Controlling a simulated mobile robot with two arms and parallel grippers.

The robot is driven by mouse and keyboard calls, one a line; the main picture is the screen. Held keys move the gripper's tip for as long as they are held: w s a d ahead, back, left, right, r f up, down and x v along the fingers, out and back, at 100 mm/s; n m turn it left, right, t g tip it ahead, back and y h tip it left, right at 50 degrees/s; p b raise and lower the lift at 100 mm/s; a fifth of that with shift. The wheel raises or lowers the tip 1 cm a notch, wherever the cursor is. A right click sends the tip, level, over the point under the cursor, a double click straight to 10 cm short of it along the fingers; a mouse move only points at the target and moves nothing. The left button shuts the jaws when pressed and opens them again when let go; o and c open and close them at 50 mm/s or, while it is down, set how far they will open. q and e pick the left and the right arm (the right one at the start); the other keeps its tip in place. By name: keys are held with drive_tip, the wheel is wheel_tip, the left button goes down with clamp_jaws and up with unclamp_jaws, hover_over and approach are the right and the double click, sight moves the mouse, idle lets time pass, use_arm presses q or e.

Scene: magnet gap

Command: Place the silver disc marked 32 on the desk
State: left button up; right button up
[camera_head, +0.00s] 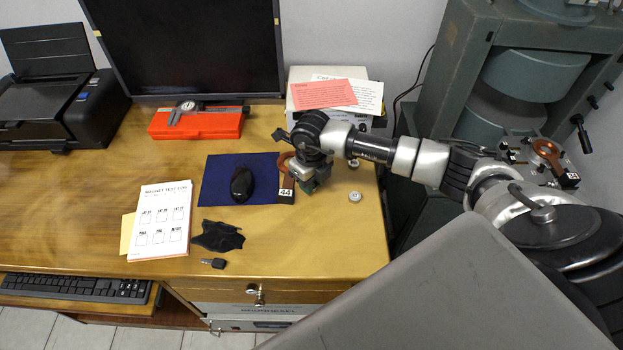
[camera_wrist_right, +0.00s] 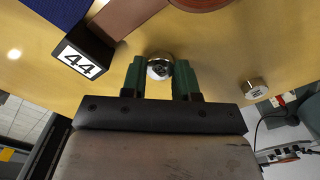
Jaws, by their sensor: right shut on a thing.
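My right gripper (camera_head: 308,186) is over the right part of the wooden desk (camera_head: 330,235). In the right wrist view its two green fingers (camera_wrist_right: 160,78) are shut on a small silver disc (camera_wrist_right: 160,67). The held disc's number is too small to read, and the gripper hides it in the head view. I cannot tell whether the disc touches the desk. Another silver disc (camera_head: 355,197) lies on the desk to the right of the gripper. My left gripper is not in view.
A brown strap-like piece with a black block marked 44 (camera_head: 286,194) lies just left of the gripper. The desk's front right is clear.

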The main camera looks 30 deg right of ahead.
drive_tip(key=shift+f, duration=0.1)
drive_tip(key=o, duration=0.9)
wheel_tip(320, 180, up, 12)
drive_tip(key=shift+r+b, duration=0.2)
drive_tip(key=shift+b, duration=0.3)
